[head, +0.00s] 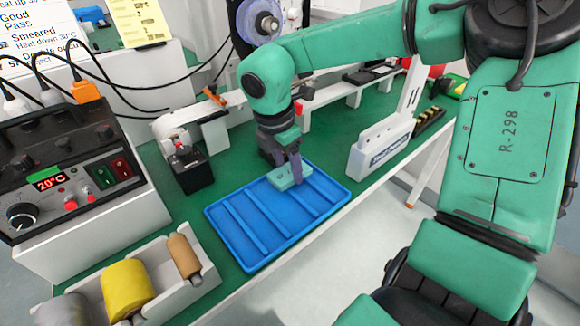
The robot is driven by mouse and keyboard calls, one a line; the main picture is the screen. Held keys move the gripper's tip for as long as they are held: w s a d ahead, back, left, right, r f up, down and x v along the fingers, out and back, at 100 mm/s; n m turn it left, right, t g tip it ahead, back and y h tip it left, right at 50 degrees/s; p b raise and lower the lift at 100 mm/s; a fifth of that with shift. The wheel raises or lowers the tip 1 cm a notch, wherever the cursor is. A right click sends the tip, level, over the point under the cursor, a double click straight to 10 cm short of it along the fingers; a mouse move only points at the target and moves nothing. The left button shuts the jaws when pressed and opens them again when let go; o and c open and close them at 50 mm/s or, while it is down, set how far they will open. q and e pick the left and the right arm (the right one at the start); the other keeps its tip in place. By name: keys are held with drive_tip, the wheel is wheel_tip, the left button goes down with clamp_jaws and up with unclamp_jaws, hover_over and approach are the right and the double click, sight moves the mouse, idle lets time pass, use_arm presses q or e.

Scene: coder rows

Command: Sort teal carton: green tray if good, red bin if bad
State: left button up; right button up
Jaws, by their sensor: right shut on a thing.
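The teal carton (287,179) is a small flat block at the far part of the blue slotted tray (250,240). My right gripper (291,172) points down and is shut on the carton. I cannot tell whether the carton rests on the tray or hangs just above it. I cannot make out a green tray for sure. My left gripper is not in view.
A control box (65,165) reading 20°C stands at the left. A white holder with a yellow roll (127,288) stands at the front left. A small black device (190,170) is left of the tray, and a white labelled box (382,145) is right of it.

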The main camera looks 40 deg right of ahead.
sight(288, 172)
drive_tip(key=shift+r+p, duration=1.15)
drive_tip(key=shift+r, duration=1.3)
